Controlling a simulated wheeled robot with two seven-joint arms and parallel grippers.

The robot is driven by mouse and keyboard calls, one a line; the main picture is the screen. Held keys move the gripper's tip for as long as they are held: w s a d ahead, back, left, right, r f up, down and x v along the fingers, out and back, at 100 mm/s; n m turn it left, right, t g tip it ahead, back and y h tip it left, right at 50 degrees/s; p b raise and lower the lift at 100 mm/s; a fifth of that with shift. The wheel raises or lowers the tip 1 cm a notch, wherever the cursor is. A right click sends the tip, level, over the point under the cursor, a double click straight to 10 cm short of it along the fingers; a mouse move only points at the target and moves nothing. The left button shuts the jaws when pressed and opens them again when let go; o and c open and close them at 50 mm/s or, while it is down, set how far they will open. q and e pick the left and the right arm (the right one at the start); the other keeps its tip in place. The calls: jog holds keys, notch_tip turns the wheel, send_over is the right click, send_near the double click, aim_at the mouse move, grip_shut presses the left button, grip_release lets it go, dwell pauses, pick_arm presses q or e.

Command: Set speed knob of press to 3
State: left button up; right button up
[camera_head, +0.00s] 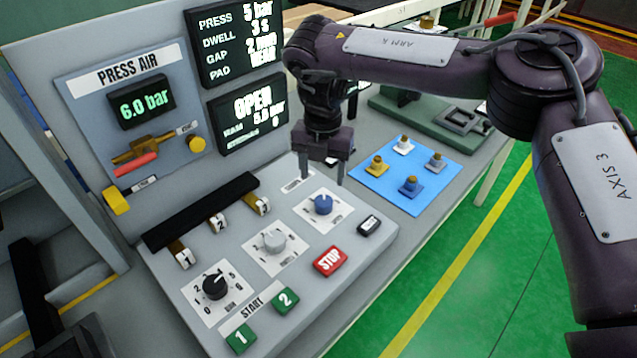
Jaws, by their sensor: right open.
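The press control panel (376,243) carries three knobs on white dial plates. The black knob (214,287) is front left, on a dial with numbers around it; its exact setting is too small to read surely. The grey knob (273,241) is in the middle and the blue knob (322,204) is at the back right. Their small labels are unreadable, so I cannot tell which is the speed knob. My right gripper (323,174) is open and empty, pointing down, just behind and above the blue knob in the picture, apart from it. My left gripper is not seen.
A red STOP button (330,261), a black button (369,224) and green START buttons (286,300) lie near the knobs. Numbered levers (218,224) stand behind. A blue mat (375,194) with several small knobbed pieces lies right. Displays (236,42) rise at the back.

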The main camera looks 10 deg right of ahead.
aim_at(324, 199)
jog(key=shift+s+d+f, duration=0.1)
jog(key=shift+s+f, duration=0.15)
jog(key=shift+f, duration=0.1)
jog(key=shift+s+d+f+p, duration=0.1)
jog(key=shift+s+f+p, duration=0.15)
jog(key=shift+f, duration=0.3)
jog(key=shift+s+d+f+p, duration=0.1)
jog(key=shift+s+f+p, duration=0.15)
jog(key=shift+f, duration=0.3)
jog(key=f, duration=0.3)
jog(key=shift+w+a+f+p, duration=0.15)
jog(key=shift+w+f+p, duration=0.15)
jog(key=shift+p, duration=0.05)
jog(key=shift+f, duration=0.3)
jog(key=shift+s, duration=0.1)
jog(key=c, duration=1)
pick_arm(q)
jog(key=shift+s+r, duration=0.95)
